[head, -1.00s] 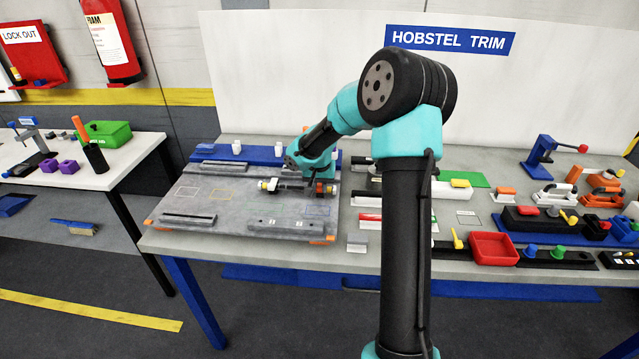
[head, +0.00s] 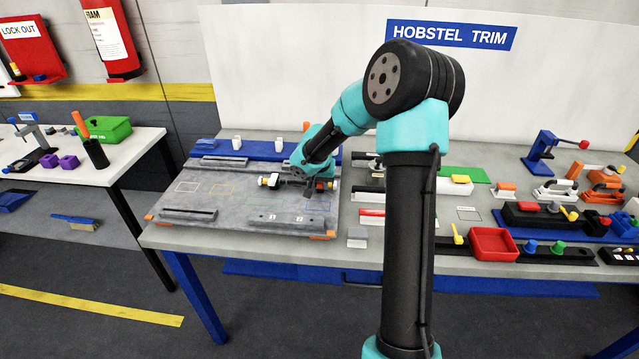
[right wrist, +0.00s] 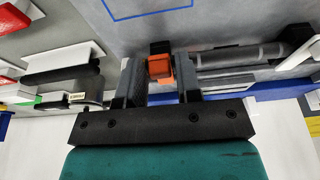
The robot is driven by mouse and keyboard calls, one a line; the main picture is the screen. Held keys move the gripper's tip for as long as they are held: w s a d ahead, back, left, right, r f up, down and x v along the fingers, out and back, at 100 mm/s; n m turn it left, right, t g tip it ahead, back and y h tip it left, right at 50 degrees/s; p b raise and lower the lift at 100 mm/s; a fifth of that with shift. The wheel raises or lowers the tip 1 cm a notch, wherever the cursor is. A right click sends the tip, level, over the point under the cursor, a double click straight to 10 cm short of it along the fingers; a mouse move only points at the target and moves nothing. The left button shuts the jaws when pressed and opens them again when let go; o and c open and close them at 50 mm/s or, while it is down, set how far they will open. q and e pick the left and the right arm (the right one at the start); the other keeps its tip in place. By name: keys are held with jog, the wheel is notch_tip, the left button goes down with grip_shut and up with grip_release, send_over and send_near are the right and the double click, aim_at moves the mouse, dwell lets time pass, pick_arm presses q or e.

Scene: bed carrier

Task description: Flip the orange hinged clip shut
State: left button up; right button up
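The orange hinged clip (right wrist: 160,68) is small and sits on a dark mount on the grey board, at one end of a grey rod (right wrist: 245,54). In the head view the clip (head: 325,184) is a small orange patch, partly hidden by my right gripper (head: 308,192). In the right wrist view my right gripper (right wrist: 160,85) is open, one finger on each side of the clip. Narrow gaps seem to show beside it; contact is unclear. I cannot tell how far the clip is closed. My left gripper is in neither view.
The grey board (head: 225,205) has ledges (head: 187,214) and a plate at its front. A blue strip (head: 260,151) with white blocks lies behind. To the right are holders, a red tray (head: 493,243) and toggle clamps (head: 557,190). The left part of the board is mostly bare.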

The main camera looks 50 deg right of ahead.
jog(key=shift+o, duration=1.4)
jog(key=v, duration=1.7)
jog(key=shift+r, duration=0.25)
jog(key=shift+f, duration=0.1)
